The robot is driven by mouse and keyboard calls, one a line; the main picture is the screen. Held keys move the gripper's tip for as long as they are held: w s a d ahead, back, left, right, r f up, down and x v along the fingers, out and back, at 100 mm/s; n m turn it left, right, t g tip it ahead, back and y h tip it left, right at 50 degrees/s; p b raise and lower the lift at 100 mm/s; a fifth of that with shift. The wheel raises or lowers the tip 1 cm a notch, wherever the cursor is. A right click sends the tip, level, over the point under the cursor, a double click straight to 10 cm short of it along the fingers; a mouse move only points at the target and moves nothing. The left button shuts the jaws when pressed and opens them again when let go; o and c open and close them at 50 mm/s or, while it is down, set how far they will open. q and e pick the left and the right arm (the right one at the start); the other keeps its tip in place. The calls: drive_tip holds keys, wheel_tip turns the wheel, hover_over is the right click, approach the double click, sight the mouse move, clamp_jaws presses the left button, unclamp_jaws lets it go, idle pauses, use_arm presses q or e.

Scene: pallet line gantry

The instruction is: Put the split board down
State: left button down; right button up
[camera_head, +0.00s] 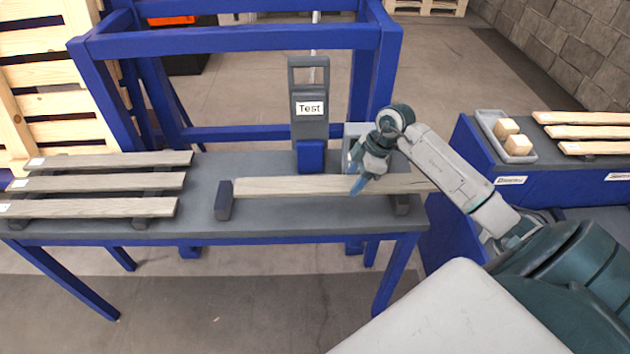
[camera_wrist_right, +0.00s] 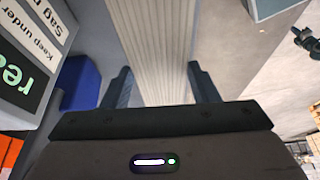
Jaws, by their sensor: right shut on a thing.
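A long pale grey-brown board (camera_head: 290,186) lies level at two dark support blocks, a left one (camera_head: 223,200) and a right one (camera_head: 402,205), on the grey table. I cannot tell whether it touches both. My right gripper (camera_head: 357,186) is shut on the board, right of its middle. In the right wrist view the board (camera_wrist_right: 155,45) runs away between the two fingers (camera_wrist_right: 160,88). No split shows clearly on the visible face. My left gripper is in neither view.
A grey stand marked "Test" (camera_head: 309,118) with a blue base is behind the board. Several boards (camera_head: 100,183) lie on bearers at the table's left. A blue bench at right holds a tray (camera_head: 490,125) of wooden blocks and more boards (camera_head: 585,132). A blue frame (camera_head: 235,38) stands behind.

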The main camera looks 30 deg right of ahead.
sight(320, 177)
drive_tip(key=w+a+p, duration=0.1)
drive_tip(key=w+a, duration=0.3)
drive_tip(key=w+a+p, duration=0.1)
drive_tip(key=w+a, duration=0.1)
drive_tip(key=shift+w+a+f+p, duration=0.3)
drive_tip(key=shift+w, duration=0.1)
drive_tip(key=shift+w+a+f, duration=0.2)
drive_tip(key=shift+w+a, duration=0.15)
drive_tip(key=shift+a, duration=0.05)
wheel_tip(320, 177, down, 3)
drive_tip(key=shift+f+p, duration=0.2)
drive_tip(key=shift+p, duration=0.7)
drive_tip(key=shift+f, duration=0.1)
drive_tip(key=o, duration=1.1)
drive_tip(key=shift+o, duration=0.3)
